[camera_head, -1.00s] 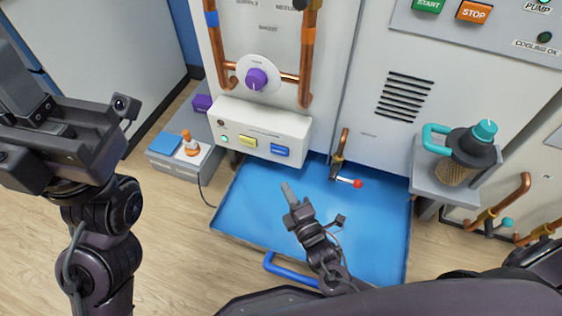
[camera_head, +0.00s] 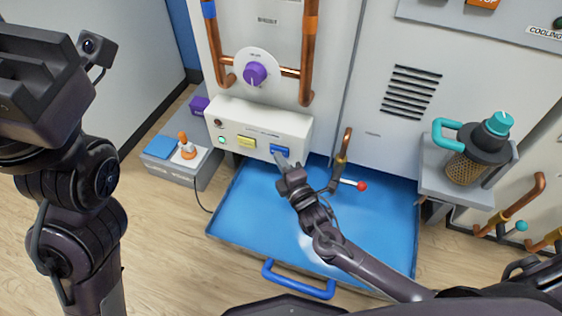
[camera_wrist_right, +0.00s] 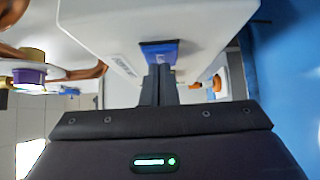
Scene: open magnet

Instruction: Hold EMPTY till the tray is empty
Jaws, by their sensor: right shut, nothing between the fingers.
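A blue button (camera_head: 279,150) sits at the right end of the white control box's front; its lettering is too small to read. My right gripper (camera_head: 282,161) is shut and empty, its fingertips at this button. In the right wrist view the shut fingers (camera_wrist_right: 160,75) reach the lower edge of the blue button (camera_wrist_right: 159,51); I cannot tell whether it is pressed in. The wide blue tray (camera_head: 245,215) lies below, with a blue handle (camera_head: 298,284) in front. I cannot tell how much liquid it holds. My left gripper (camera_head: 45,85) is at the upper left, its fingers unclear.
The white control box (camera_head: 262,122) also carries a yellow-green button (camera_head: 246,142) and a lit green one (camera_head: 221,140). A red-tipped lever valve (camera_head: 350,183) on a copper pipe is right of my right gripper. A teal-handled jug (camera_head: 470,155) stands on a grey shelf at right.

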